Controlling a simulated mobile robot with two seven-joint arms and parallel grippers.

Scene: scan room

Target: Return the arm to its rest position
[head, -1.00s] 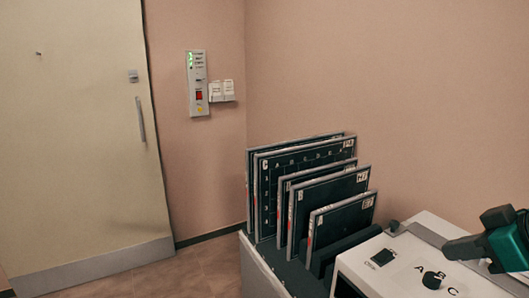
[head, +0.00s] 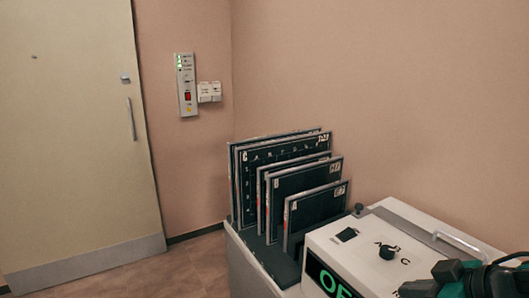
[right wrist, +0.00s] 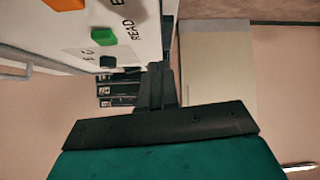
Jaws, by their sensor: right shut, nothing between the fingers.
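My right gripper (head: 408,288) is at the lower right edge of the head view, dark with a teal body, partly cut off by the frame. It stands in front of the white machine (head: 440,237). In the right wrist view its dark fingers (right wrist: 157,84) are together and hold nothing. They point past the side of the machine (right wrist: 130,15), apart from it as far as I can see. My left arm does not show.
A rack of several dark framed plates (head: 312,205) stands left of the machine. Floor is clear by the door.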

